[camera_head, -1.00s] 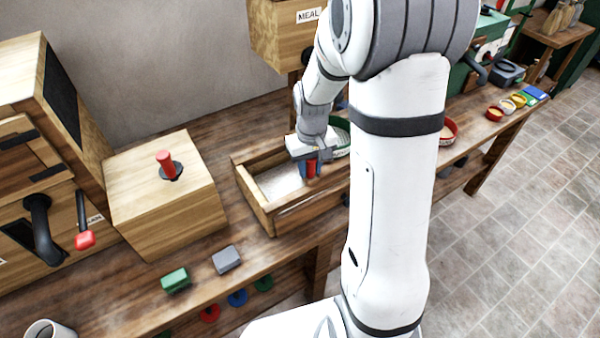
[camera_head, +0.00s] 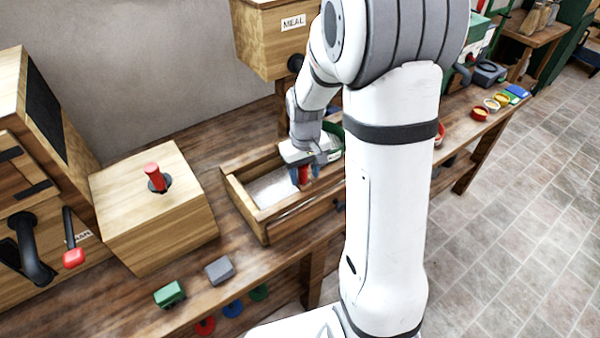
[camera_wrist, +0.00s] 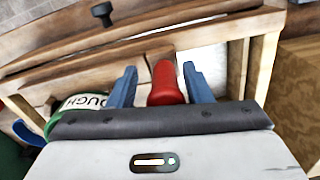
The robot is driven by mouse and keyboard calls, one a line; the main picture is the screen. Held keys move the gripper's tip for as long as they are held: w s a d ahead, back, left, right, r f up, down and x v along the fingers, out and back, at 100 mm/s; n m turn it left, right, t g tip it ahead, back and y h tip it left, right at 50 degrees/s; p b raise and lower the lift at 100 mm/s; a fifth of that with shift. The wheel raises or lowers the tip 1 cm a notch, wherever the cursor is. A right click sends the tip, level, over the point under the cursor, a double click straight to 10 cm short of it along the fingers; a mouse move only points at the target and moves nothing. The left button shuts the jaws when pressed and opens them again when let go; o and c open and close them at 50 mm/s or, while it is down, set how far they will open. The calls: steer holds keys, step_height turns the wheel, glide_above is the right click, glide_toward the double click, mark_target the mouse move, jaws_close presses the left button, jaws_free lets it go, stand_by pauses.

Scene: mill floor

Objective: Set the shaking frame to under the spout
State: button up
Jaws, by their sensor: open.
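The shaking frame, a shallow wooden box (camera_head: 237,203) with a pale floor, stands on the bench near the middle of the head view. It also shows in the wrist view (camera_wrist: 262,70). A red grip (camera_wrist: 166,84) stands up in it. My gripper (camera_head: 305,177) is over the frame, pointing down, with its blue fingers apart on either side of the red grip; in the wrist view (camera_wrist: 160,76) gaps show beside the grip. A wooden bin marked MEAL (camera_head: 275,45) hangs above and behind the frame.
A green container (camera_wrist: 82,103) with a partly hidden label is close beside the frame. A wooden box with a red handle (camera_head: 152,170) stands to the left. Green (camera_head: 169,294) and grey (camera_head: 219,270) blocks lie near the front edge. Small bowls (camera_head: 491,104) are at far right.

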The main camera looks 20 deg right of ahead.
step_height(320, 180, up, 8)
steer(key=shift+f+b, duration=0.1)
steer(key=shift+b, duration=0.2)
stand_by(0.4)
